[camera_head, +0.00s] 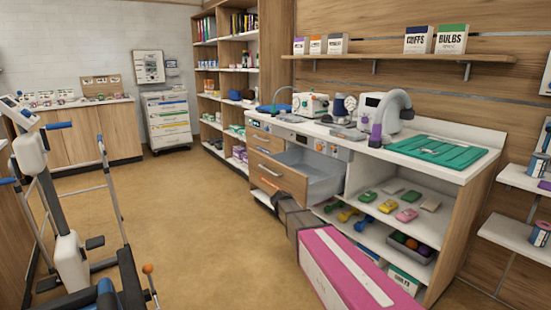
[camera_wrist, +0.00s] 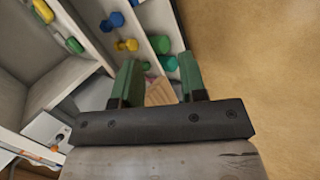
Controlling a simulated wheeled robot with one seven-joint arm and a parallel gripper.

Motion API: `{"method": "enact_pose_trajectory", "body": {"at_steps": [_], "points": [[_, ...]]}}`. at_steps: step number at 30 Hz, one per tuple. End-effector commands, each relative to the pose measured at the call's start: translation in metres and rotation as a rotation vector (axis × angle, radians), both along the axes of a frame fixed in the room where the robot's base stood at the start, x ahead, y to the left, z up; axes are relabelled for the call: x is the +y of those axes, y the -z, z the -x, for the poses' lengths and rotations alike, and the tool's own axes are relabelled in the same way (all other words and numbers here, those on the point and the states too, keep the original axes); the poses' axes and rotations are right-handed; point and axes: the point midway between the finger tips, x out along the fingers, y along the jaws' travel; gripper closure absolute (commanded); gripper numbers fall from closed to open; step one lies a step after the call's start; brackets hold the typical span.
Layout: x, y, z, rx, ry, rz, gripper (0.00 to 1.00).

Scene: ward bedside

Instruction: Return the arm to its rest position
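My gripper (camera_wrist: 160,80) shows in the wrist view with its two green fingers spread apart, and I see nothing clamped between them. A small pinkish-brown patch shows beyond the gap; I cannot tell what it is. The gripper is at the front of the low open shelves (camera_head: 408,248), with shelf edges to its left and bare floor to its right. In the head view a grey-brown block beside the open drawer seems to be part of my arm's end; the fingers cannot be made out there.
A grey drawer (camera_head: 312,178) stands open under the counter. Blue, yellow and green dumbbells (camera_wrist: 126,45) lie on the shelf close by. A large pink, white-striped block (camera_head: 345,270) fills the front; I cannot tell what it is. A walker-like frame (camera_head: 65,235) stands left. The middle floor (camera_head: 190,220) is clear.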

Motion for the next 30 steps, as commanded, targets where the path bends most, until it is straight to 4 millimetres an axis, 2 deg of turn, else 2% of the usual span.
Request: {"method": "enact_pose_trajectory", "body": {"at_steps": [1, 6, 9, 12, 15, 18, 30], "points": [[-0.020, 0.006, 0.043, 0.023, 0.034, -0.060, 0.61], [-0.057, 0.026, 0.146, 0.082, 0.150, -0.298, 0.61], [-0.068, 0.031, 0.200, 0.105, 0.218, -0.433, 0.61], [-0.072, 0.032, 0.242, 0.117, 0.274, -0.543, 0.61], [-0.073, 0.031, 0.266, 0.120, 0.311, -0.619, 0.61], [-0.072, 0.031, 0.276, 0.122, 0.329, -0.657, 0.61], [-0.072, 0.031, 0.275, 0.123, 0.332, -0.665, 0.61]]}}
